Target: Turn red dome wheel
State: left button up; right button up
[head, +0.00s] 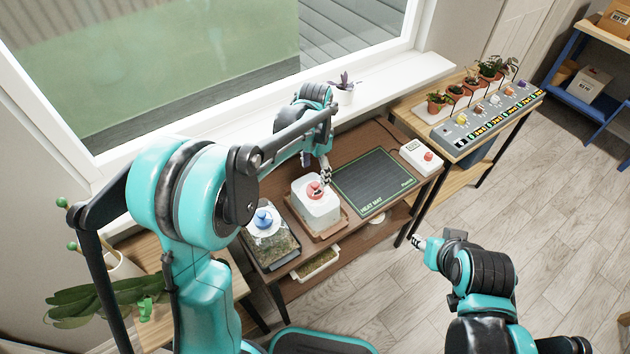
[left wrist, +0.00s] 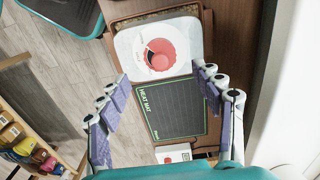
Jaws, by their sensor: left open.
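The red dome wheel (head: 314,189) sits on top of a white domed cover on the brown table. In the left wrist view the red wheel (left wrist: 160,54) shows from above, with a dark and white wedge mark beside it. My left gripper (head: 325,174) is right at the wheel in the head view. In the left wrist view my left gripper (left wrist: 158,82) is open, its fingers spread on either side below the wheel, with nothing between them. My right gripper (head: 421,243) hangs over the floor; its fingers are too small to read.
A black heat mat (head: 374,182) lies right of the cover. A white box with a red button (head: 422,157) stands at the table's right end. A clear cover with a blue wheel (head: 264,218) stands at left. The window sill (head: 390,89) runs behind the table.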

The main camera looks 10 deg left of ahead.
aim_at(315, 184)
pick_arm(q)
jog(key=shift+r, duration=2.05)
